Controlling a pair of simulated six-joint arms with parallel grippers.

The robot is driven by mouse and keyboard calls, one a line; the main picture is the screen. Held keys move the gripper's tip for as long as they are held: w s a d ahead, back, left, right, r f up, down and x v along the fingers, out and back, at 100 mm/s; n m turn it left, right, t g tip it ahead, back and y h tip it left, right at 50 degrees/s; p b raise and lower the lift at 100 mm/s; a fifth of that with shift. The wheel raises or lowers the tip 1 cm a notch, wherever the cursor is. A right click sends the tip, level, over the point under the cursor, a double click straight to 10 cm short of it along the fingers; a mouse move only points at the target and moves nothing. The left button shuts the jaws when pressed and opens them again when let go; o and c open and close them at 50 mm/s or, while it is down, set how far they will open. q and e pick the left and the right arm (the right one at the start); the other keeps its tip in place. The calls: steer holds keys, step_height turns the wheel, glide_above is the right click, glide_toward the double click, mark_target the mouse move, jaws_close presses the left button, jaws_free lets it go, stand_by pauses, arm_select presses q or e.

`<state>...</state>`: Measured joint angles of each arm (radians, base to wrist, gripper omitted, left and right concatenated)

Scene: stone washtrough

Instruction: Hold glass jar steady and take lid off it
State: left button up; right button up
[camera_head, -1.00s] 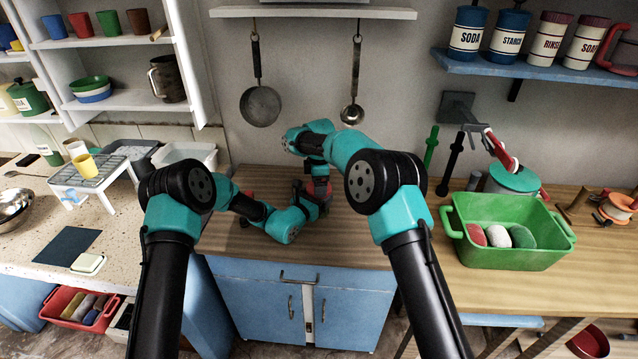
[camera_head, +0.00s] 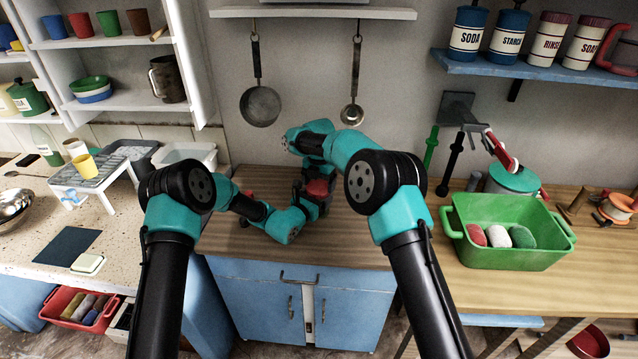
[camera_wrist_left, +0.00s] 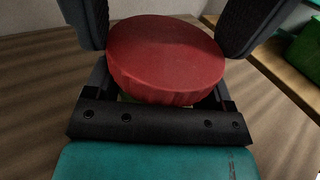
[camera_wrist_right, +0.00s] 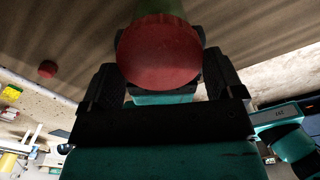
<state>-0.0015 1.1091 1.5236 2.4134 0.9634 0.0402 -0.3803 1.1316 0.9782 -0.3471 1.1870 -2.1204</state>
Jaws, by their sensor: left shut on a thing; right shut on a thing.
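The jar's round red lid (camera_head: 317,187) shows at the middle of the wooden counter in the head view. In the left wrist view the lid (camera_wrist_left: 165,50) is seen from above, with a thin pale strip of jar under its edge. In the right wrist view the lid (camera_wrist_right: 160,58) sits at my right fingertips, with the green jar body (camera_wrist_right: 170,10) beyond it. My left gripper (camera_head: 316,207) is shut on the jar below the lid. My right gripper (camera_wrist_right: 165,78) comes from behind and above and is shut on the lid. The jar is mostly hidden by the grippers.
A small red object (camera_wrist_right: 47,69) lies on the counter to the left. A green tub (camera_head: 507,255) with several soap-like blocks stands to the right. A pan (camera_head: 260,105) and a ladle (camera_head: 352,112) hang on the wall behind. The counter's front strip is clear.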

mark_target(319, 187)
steer(key=shift+r, duration=0.45)
stand_by(0.5)
steer(key=shift+r, duration=0.35)
steer(key=shift+r, duration=0.35)
steer(key=shift+r, duration=1.95)
arm_select(q)
steer(key=o, duration=1.7)
steer(key=v, duration=1.2)
